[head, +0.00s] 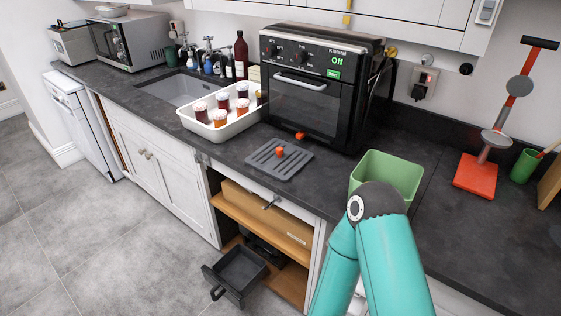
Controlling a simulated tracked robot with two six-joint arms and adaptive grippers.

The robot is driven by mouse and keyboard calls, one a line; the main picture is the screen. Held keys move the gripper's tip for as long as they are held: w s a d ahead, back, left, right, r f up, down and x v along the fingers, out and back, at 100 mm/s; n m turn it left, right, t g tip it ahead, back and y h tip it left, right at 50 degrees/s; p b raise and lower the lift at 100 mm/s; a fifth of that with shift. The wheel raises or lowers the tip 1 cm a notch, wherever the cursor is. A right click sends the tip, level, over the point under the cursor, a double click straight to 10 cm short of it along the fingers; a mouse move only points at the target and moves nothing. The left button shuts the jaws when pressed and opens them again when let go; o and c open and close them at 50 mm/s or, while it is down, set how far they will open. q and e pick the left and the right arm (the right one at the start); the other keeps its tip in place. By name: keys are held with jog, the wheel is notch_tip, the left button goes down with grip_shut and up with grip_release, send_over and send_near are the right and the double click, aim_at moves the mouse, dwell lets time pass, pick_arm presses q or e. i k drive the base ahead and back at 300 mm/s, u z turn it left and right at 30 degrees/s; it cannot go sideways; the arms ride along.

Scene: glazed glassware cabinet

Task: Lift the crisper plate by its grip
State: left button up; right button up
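The crisper plate (264,164) is a flat dark grey slotted plate lying on the black worktop, in front of the black oven. Its grip (280,152) is a small orange knob standing up from the plate. The plate and its grip are in plain sight, with nothing touching the grip. Neither gripper shows in the head view. Only teal links of one of my arms show at the lower right, to the right of the plate.
The black oven (310,107) reads "Off". A white tray (222,131) with several jars stands left of the plate, a green bin (396,168) to its right. Below, a dark open-topped drawer (240,269) sticks out by the open shelves. A red-based stand (477,176) is far right.

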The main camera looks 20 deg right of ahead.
aim_at(278, 159)
jog(key=z, duration=0.05)
jog(key=i, duration=0.9)
jog(key=u, duration=0.05)
